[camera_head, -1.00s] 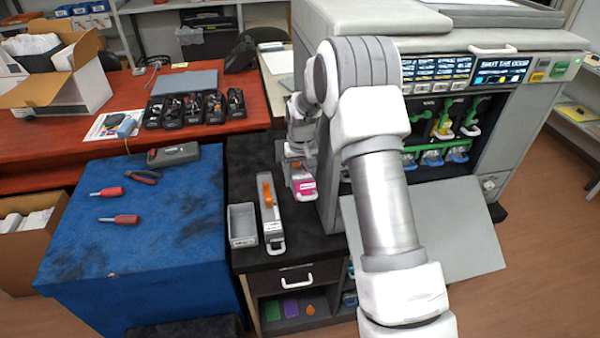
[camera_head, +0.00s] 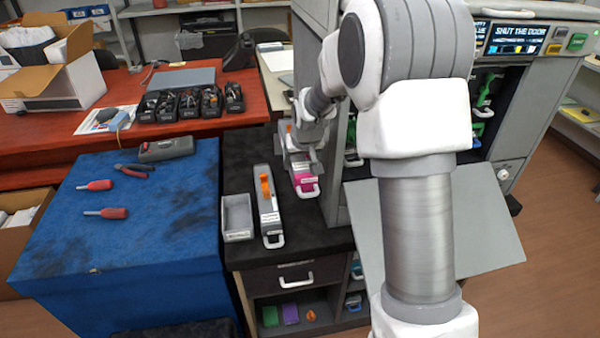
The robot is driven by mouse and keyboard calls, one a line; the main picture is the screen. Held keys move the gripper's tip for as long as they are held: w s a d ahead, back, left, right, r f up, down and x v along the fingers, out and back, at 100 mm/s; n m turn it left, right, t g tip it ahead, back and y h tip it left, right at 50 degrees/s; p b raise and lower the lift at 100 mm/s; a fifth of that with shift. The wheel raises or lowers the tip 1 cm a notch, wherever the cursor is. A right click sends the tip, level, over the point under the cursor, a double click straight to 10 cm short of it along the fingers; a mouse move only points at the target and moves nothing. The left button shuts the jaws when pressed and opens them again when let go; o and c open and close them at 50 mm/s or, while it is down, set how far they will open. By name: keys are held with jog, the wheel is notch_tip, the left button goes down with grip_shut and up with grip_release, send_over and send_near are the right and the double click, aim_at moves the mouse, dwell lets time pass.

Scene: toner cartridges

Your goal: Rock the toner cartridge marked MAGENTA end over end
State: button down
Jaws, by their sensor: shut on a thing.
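The toner cartridge with a magenta end (camera_head: 306,183) is a long, narrow unit with a white handle at its near end. It is on or just above the black counter, beside the printer; I cannot tell if it touches the counter. My gripper (camera_head: 300,158) is at the cartridge from above and is shut on it. My arm links and gripper hide the cartridge's middle and much of its far part. My large arm link also covers part of the printer (camera_head: 345,202).
On the counter (camera_head: 240,165), a grey cartridge with an orange part (camera_head: 268,208) and an open grey tray (camera_head: 238,217) stand just left. The printer's door (camera_head: 490,230) hangs open at right. The blue-covered table (camera_head: 150,235) holds pliers (camera_head: 133,168) and two red-handled screwdrivers (camera_head: 105,212).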

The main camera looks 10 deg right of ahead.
jog(key=shift+f+t+b, duration=0.2)
jog(key=shift+t+b, duration=2)
jog(key=shift+b, duration=3.75)
jog(key=shift+b, duration=0.45)
jog(key=shift+r, duration=0.3)
jog(key=shift+r+p, duration=0.2)
jog(key=shift+p, duration=0.1)
jog(key=shift+w+r+p, duration=0.1)
jog(key=shift+r+p, duration=0.1)
jog(key=shift+p, duration=1)
jog(key=g+p, duration=0.3)
jog(key=p, duration=0.5)
jog(key=shift+f+g+p, duration=0.1)
jog(key=shift+g+p, duration=0.2)
jog(key=shift+p, duration=0.1)
jog(key=shift+f+g+p, duration=0.25)
jog(key=shift+g+p, duration=0.05)
jog(key=shift+p, duration=0.25)
